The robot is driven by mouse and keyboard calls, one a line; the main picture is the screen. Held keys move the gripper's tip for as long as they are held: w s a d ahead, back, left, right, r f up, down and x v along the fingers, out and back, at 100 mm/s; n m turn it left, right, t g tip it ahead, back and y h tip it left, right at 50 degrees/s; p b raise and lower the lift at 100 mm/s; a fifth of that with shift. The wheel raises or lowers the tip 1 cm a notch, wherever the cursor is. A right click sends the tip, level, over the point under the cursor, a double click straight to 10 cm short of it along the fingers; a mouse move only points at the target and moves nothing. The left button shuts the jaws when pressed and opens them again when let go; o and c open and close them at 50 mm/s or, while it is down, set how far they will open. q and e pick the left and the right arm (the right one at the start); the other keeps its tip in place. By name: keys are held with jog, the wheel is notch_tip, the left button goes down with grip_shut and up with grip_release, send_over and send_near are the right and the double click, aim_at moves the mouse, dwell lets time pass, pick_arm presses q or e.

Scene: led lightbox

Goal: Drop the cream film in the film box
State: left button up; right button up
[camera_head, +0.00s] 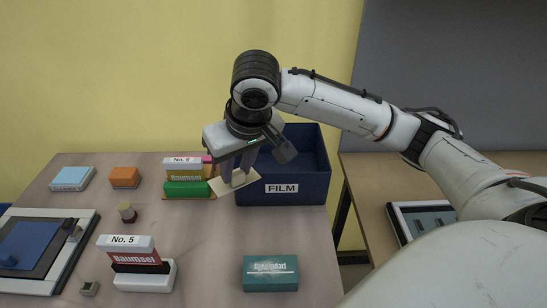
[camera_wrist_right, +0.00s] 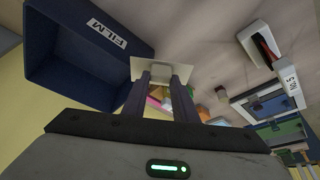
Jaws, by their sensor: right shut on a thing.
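The cream film (camera_head: 243,180) is a flat cream piece with a raised part between my right fingertips. My right gripper (camera_head: 238,172) is shut on it, above the table at the left front of the film box. The film box (camera_head: 300,194) is a dark blue open box with a white FILM label, standing at the table's back right. In the right wrist view the cream film (camera_wrist_right: 145,70) shows at the fingertips (camera_wrist_right: 163,74), beside the film box (camera_wrist_right: 70,69). From these views I cannot tell its exact height against the rim. My left gripper is out of view.
Stacked coloured boxes, including a No. 6 box (camera_head: 183,162), stand just left of my right gripper. A No. 5 box (camera_head: 133,245) in a white holder and a teal box (camera_head: 270,273) are nearer. A lightbox (camera_head: 82,240) lies at left. The table's middle is mostly clear.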

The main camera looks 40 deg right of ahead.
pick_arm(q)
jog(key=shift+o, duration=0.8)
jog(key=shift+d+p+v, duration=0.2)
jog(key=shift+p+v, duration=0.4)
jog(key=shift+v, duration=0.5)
pick_arm(e)
jog(key=w+d+r+m+h+p, duration=0.1)
jog(key=w+d+r+m, duration=0.15)
jog(key=d, duration=0.65)
jog(key=w+d+r+m, duration=0.1)
jog(key=w+d, duration=0.2)
jog(key=d, duration=0.7)
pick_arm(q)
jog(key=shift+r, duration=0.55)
pick_arm(e)
jog(key=shift+n, duration=0.25)
jog(key=f, duration=0.5)
jog(key=shift+s+d+f, duration=0.2)
jog(key=shift+d+f, duration=0.05)
jog(key=shift+f, duration=0.1)
jog(key=o, duration=1.1)
